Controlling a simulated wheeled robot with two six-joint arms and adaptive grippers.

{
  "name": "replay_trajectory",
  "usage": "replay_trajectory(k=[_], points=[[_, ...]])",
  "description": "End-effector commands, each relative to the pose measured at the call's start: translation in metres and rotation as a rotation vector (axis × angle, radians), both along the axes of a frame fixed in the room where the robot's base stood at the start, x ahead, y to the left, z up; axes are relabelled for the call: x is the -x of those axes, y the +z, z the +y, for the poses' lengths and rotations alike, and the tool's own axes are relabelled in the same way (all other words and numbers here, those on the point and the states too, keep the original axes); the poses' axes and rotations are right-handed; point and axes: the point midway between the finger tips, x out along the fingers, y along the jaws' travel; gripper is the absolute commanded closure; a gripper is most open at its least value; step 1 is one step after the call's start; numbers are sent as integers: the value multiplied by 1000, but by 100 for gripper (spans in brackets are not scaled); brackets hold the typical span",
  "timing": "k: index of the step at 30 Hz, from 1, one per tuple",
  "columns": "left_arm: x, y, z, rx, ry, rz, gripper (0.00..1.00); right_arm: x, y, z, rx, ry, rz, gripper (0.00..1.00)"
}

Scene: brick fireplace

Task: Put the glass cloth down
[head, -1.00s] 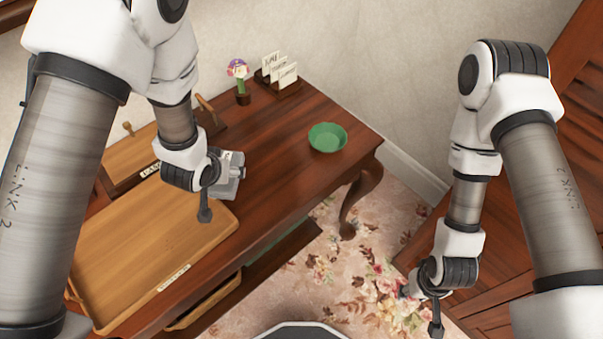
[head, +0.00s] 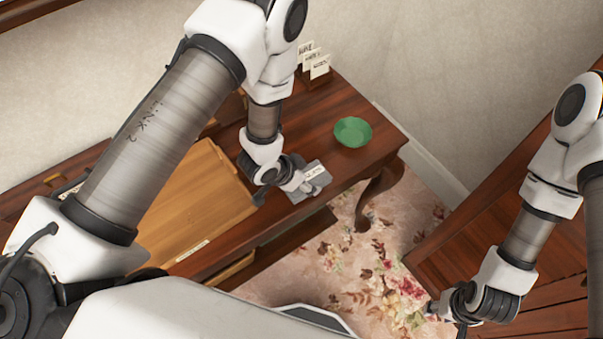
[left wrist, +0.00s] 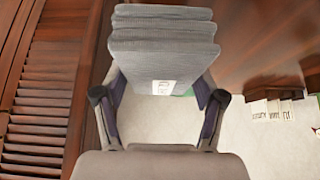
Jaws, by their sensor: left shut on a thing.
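The glass cloth (head: 318,172) is a grey, folded stack with a small white label. It is over the dark wooden table (head: 300,120), near its front edge, left of and below the green bowl (head: 352,132). My left gripper (head: 302,184) is shut on it. In the left wrist view the cloth (left wrist: 165,45) shows its layered folds between the fingers (left wrist: 160,98). I cannot tell whether it touches the table top. My right gripper (head: 436,310) hangs low at the right, away from the table, and its fingers are too small to read.
A wooden board (head: 200,205) with a label lies left of the cloth. A letter rack (head: 316,68) stands at the back, near the wall. Bare table top lies between the rack and the cloth. Floral carpet (head: 365,275) lies beyond the front edge.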

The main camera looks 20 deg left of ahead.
Motion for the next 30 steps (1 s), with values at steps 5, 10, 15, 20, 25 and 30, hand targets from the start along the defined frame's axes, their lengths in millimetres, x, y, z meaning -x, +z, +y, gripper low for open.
replay_trajectory(k=[5,10,15,20,25,30], points=[[-44,-5,22,2,1,-3,58,0,-9,0,0,0,0,60],[-54,-20,28,-1,0,2,58,0,-22,0,0,0,0,60],[-53,-44,28,-1,0,1,58,1,-42,0,0,0,1,60],[-53,-40,28,-1,1,0,58,0,-38,0,0,0,0,60],[-53,-43,28,-1,0,1,23,0,-40,0,0,0,0,60],[-53,-42,28,-1,0,1,5,0,-39,0,0,0,0,60]])
